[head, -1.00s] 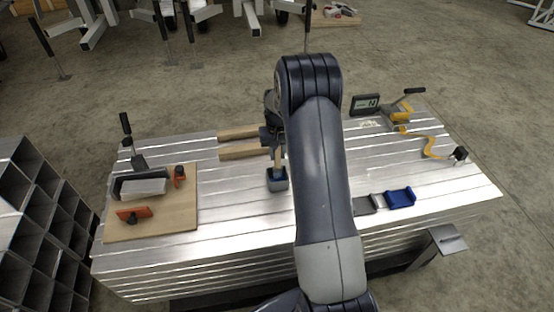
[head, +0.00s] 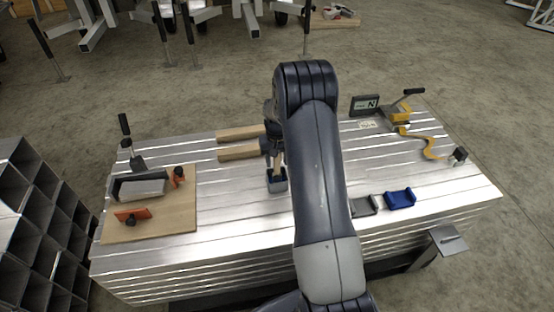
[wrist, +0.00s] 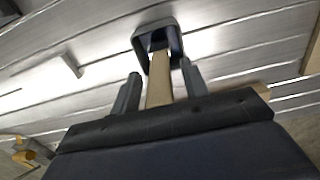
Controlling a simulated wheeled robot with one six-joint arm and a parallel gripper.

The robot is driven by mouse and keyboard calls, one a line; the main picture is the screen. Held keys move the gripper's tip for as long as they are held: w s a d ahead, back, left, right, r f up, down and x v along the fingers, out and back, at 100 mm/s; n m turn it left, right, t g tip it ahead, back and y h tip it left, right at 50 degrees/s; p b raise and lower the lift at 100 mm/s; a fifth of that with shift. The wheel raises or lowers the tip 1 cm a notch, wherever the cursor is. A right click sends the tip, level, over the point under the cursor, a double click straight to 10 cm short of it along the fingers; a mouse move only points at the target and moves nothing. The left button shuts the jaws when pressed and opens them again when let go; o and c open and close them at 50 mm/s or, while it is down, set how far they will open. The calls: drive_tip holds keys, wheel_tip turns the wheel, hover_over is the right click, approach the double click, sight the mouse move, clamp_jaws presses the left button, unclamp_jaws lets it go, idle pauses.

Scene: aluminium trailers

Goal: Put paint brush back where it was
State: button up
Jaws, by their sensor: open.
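The paint brush (wrist: 159,82) shows as a flat pale wooden handle in the wrist view. Its far end is in a small blue-grey cup (wrist: 143,36), and its bristles cannot be made out. The cup (head: 277,187) stands on the slatted metal table top in the head view, left of my arm. My gripper (wrist: 160,82) is open, with one finger on each side of the handle and visible gaps between. In the head view my gripper (head: 277,160) is just above the cup and mostly hides the brush.
Two wooden bars (head: 238,152) lie left of my gripper. A wooden board (head: 185,215) with orange-handled tools is at the left. A blue tray (head: 400,198) and a grey tray (head: 364,206) sit right of my arm. A yellow tool (head: 402,115) is at the back right.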

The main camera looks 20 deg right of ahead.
drive_tip(key=shift+r, duration=0.1)
wheel_tip(320, 180, up, 12)
drive_tip(key=shift+r+p, duration=0.1)
drive_tip(key=shift+p, duration=0.6)
wheel_tip(320, 180, down, 13)
drive_tip(key=shift+r+b, duration=0.1)
drive_tip(key=shift+b, duration=0.7)
drive_tip(key=shift+r+p, duration=0.35)
drive_tip(key=shift+r, duration=1.8)
